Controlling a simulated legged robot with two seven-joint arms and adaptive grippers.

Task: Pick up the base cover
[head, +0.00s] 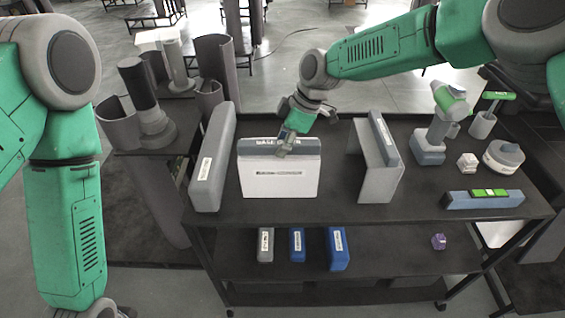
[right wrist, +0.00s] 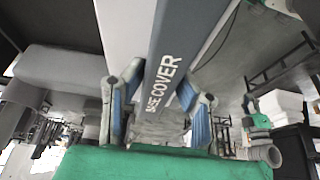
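The base cover (head: 280,180) stands upright on the cart's top shelf in the head view. It has a white front panel and a grey-blue top edge lettered "BASE COVER". My right gripper (head: 286,143) is at this top edge, right of its middle. In the right wrist view, the lettered edge of the base cover (right wrist: 168,62) runs between the two blue-grey fingers of the right gripper (right wrist: 160,112). The fingers are spread to either side, with gaps visible; contact is not clear. Only my left arm shows at the left; its gripper is out of frame.
A grey panel (head: 213,160) stands left of the cover, and an angled grey piece (head: 376,165) stands to its right. Several tools and a blue-grey level (head: 460,200) lie farther right. The lower shelf (head: 385,257) holds small boxes.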

